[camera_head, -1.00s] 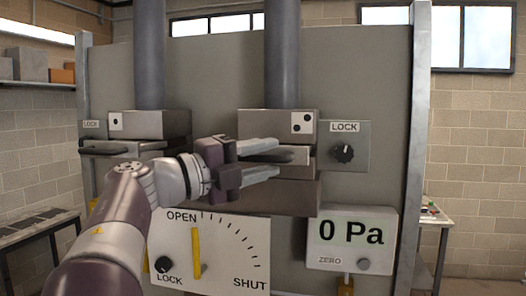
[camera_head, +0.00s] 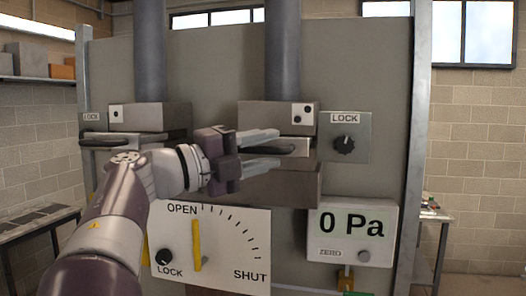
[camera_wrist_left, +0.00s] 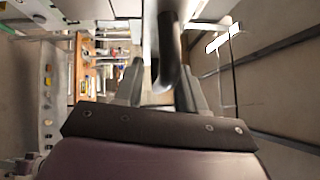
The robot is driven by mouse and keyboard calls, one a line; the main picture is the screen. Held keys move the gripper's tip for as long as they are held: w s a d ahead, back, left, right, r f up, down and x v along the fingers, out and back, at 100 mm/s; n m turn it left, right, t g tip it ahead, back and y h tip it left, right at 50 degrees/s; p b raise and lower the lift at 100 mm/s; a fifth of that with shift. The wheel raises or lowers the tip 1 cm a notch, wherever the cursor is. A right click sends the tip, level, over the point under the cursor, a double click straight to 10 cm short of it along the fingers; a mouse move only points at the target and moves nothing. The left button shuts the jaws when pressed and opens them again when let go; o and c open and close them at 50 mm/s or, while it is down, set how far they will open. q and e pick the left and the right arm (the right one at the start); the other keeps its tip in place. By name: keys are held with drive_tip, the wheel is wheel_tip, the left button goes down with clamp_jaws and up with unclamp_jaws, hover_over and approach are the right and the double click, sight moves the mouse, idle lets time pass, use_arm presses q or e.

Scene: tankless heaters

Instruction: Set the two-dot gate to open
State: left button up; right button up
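The two-dot gate is a grey metal block (camera_head: 277,120) on a thick vertical pipe, with a white two-dot plate (camera_head: 302,114). A dark handle (camera_head: 300,148) shows at its slot. My left gripper (camera_head: 278,149) is in front of the gate, its fingers one above the other with the handle between them. The left wrist view shows the fingers apart (camera_wrist_left: 160,90) and the dark rounded handle (camera_wrist_left: 168,50) between them, nearer the right-hand finger. I cannot tell if they touch. A LOCK knob (camera_head: 344,144) sits on a plate right of the gate. My right gripper is not in view.
A one-dot gate (camera_head: 148,117) with a handle stands left. Below, a dial plate (camera_head: 237,242) reads OPEN to SHUT; its yellow pointer (camera_head: 197,245) stands upright near OPEN, beside another LOCK knob (camera_head: 164,257). A gauge (camera_head: 350,228) reads 0 Pa.

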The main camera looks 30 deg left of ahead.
use_arm(q)
drive_tip(key=b+v, duration=0.4)
drive_tip(key=v, duration=0.8)
drive_tip(key=shift+s+a, duration=0.25)
drive_tip(key=shift+f, duration=0.1)
